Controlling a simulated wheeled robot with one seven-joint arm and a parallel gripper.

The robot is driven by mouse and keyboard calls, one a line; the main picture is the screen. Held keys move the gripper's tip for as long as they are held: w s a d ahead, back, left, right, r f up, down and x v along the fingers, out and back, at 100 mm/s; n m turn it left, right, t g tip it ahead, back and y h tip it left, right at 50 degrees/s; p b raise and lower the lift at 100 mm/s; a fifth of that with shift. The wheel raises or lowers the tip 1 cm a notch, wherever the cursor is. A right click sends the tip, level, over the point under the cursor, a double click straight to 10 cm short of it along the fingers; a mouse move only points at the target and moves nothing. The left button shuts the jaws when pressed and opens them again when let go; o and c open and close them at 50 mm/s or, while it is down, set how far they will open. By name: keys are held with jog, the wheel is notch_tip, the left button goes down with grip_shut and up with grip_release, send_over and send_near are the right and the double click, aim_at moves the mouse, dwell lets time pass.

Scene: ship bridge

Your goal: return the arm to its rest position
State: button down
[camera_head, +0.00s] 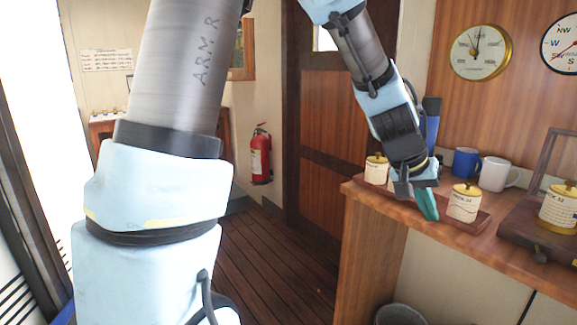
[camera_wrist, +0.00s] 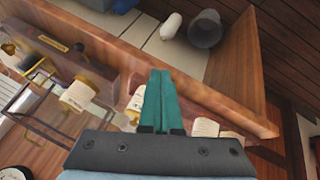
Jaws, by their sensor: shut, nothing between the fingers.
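My arm rises large through the left and middle of the head view, and its far part reaches down over the wooden counter (camera_head: 452,228). My gripper (camera_head: 428,208) is shut and empty, pointing down at the counter's left end, just left of a cream jar with a gold lid (camera_head: 465,203). In the wrist view the green fingers of my gripper (camera_wrist: 158,78) lie side by side with nothing held between them. I cannot tell whether the fingertips touch the tray under the jar.
Another jar (camera_head: 376,169), a blue mug (camera_head: 466,162) and a white mug (camera_head: 496,174) stand close by on the counter. An open wooden case (camera_head: 520,222) holds a jar at right. A grey bin (camera_head: 400,315) stands below. A fire extinguisher (camera_head: 261,155) hangs behind; the middle floor is clear.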

jog(key=w+a+f+n+t+y, duration=0.1)
jog(key=w+a+n+y, duration=0.15)
jog(key=a, duration=0.75)
jog(key=w+a+f+n+y, duration=0.1)
jog(key=w+a, duration=0.2)
jog(key=a, duration=0.6)
jog(key=s+a+n+y+p, duration=0.1)
jog(key=s+a, duration=0.1)
jog(key=a, duration=0.7)
jog(key=s+a+f+n+y, duration=0.1)
jog(key=s+a+n, duration=0.1)
jog(key=a, duration=0.8)
jog(key=shift+s+f+g+p, duration=0.3)
jog(key=shift+s+p, duration=0.05)
jog(key=shift+y, duration=0.25)
